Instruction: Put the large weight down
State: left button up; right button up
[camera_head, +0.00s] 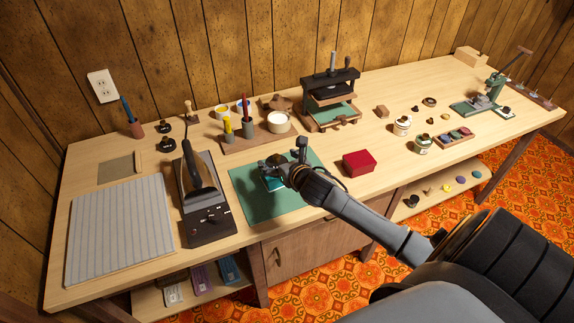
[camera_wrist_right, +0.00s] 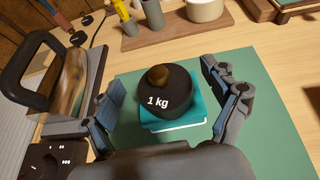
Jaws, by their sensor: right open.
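The large weight (camera_wrist_right: 160,92), black with a brown knob and marked "1 kg", stands upright on a teal book-like block with pale edges (camera_wrist_right: 178,127). The block also shows in the head view (camera_head: 273,185), lying on the green mat (camera_head: 248,204). My right gripper (camera_wrist_right: 165,76) is open, one finger on each side of the weight, with gaps visible between fingers and weight. In the head view my right gripper (camera_head: 284,160) hides most of the weight. My left gripper is in neither view.
A wooden tray (camera_head: 258,139) with pots lies behind, near a screw press (camera_head: 332,97). A red box (camera_head: 359,163) sits to the right. Smaller dark weights (camera_head: 166,145) stand at the back left.

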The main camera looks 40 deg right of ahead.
jog(key=v, duration=0.6)
jog(key=shift+s+r, duration=0.15)
jog(key=shift+s, duration=0.15)
jog(key=shift+a, duration=0.1)
jog(key=shift+c, duration=0.4)
dwell(0.4)
